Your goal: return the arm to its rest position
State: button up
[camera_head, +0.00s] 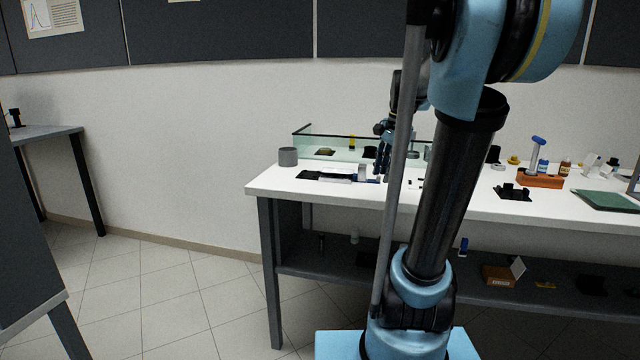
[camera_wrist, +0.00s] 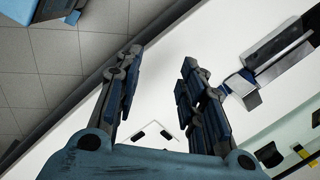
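My arm rises from its blue base in the head view and bends over the white workbench (camera_head: 300,182). My gripper (camera_head: 382,165) hangs above the left part of the bench, partly hidden behind a grey pole.
A glass-walled enclosure (camera_head: 330,146) stands at the back of the bench, near my gripper. A grey cup (camera_head: 288,157) stands left of it. An orange holder (camera_head: 540,180) and a green mat (camera_head: 606,200) lie to the right. Open tiled floor (camera_head: 170,300) is at left.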

jog(key=s+a+f+n+t+h, duration=0.1)
jog(key=s+f+n, duration=1.2)
jog(key=s+f, duration=0.6)
jog(key=shift+s+a+h, duration=0.3)
jog(key=shift+s+a, duration=0.05)
jog(key=shift+s, duration=0.6)
jog(key=shift+w+f, duration=0.15)
jog(key=shift+w, duration=0.3)
